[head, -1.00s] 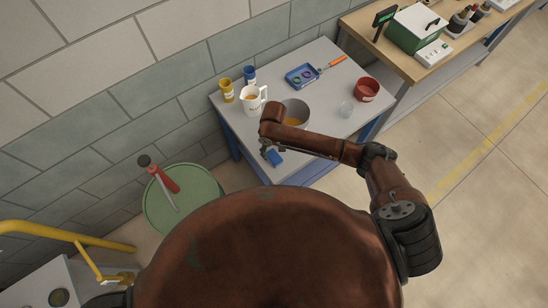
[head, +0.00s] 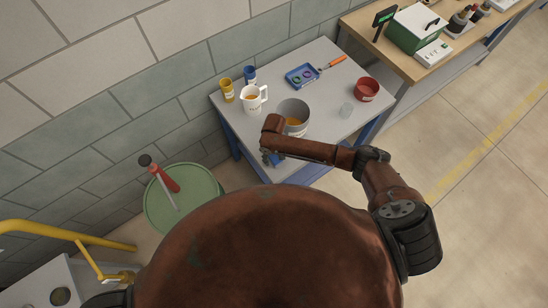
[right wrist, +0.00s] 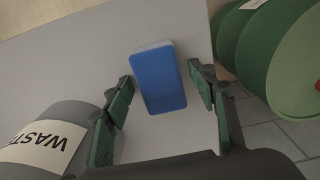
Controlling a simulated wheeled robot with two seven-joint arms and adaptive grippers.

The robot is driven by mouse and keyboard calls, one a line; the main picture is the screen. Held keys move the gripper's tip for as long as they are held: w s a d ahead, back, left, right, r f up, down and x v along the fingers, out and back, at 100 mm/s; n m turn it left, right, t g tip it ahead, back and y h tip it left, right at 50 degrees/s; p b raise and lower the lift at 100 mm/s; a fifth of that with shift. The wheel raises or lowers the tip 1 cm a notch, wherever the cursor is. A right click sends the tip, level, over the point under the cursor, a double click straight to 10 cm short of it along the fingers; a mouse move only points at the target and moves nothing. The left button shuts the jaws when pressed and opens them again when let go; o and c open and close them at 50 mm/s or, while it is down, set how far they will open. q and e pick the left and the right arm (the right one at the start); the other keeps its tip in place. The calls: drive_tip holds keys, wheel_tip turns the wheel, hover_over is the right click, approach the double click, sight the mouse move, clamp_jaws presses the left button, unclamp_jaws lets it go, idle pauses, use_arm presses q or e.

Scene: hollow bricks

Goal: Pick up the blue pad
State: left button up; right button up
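The blue pad (right wrist: 160,80) lies on the grey table close to its edge in the right wrist view. In the head view only a bit of the pad (head: 275,160) shows beside my right wrist. My right gripper (right wrist: 161,74) is open, with one green-lined finger on each side of the pad. Gaps show between the fingers and the pad, and the gripper holds nothing. My left gripper is not in view.
A grey waste pot (head: 293,112) stands close to the gripper, its WASTE label (right wrist: 48,143) showing in the wrist view. A white jug (head: 252,99), blue tray (head: 301,76) and red bowl (head: 366,90) stand farther back. A green drum (head: 160,214) stands left of the table.

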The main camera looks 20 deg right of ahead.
sight(274, 156)
drive_tip(key=c, duration=0.8)
drive_tip(key=shift+r, duration=0.15)
drive_tip(key=shift+r, duration=0.2)
wheel_tip(274, 156, up, 2)
drive_tip(key=shift+r, duration=0.2)
drive_tip(key=s+d+r, duration=0.2)
drive_tip(key=s+r, duration=0.1)
drive_tip(key=s+d+r, duration=0.3)
drive_tip(key=s, duration=0.1)
drive_tip(key=s+d+r, duration=0.3)
drive_tip(key=s+r, duration=0.1)
drive_tip(key=shift+d, duration=0.25)
